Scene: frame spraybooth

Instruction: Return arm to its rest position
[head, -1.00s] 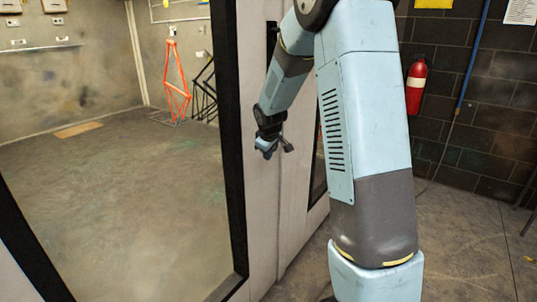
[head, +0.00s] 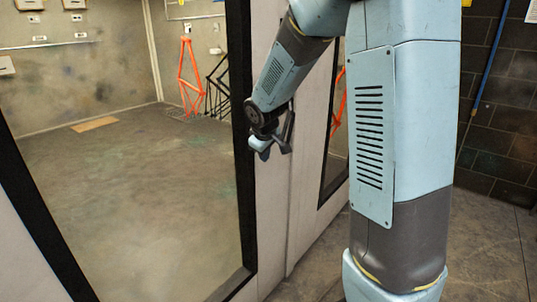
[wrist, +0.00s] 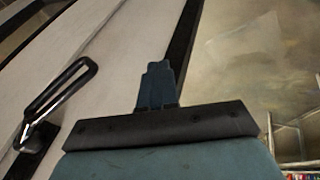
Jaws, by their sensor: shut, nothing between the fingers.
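My gripper (head: 262,150) hangs at the end of my bent arm in the head view, in front of the pale booth wall beside the black-edged opening. In the wrist view its fingers (wrist: 157,82) are together, with nothing between them. A black loop handle (wrist: 60,92) on a pale panel shows left of the fingers in the wrist view. A gap shows there between handle and fingers. My upper arm hides much of the right half of the head view.
The large booth window (head: 140,190) fills the left. Behind it are an orange frame (head: 187,75), a black frame (head: 216,90) and a flat tan piece (head: 94,124) on the floor. A narrow window (head: 334,150) is behind my arm. A dark block wall (head: 500,135) stands at right.

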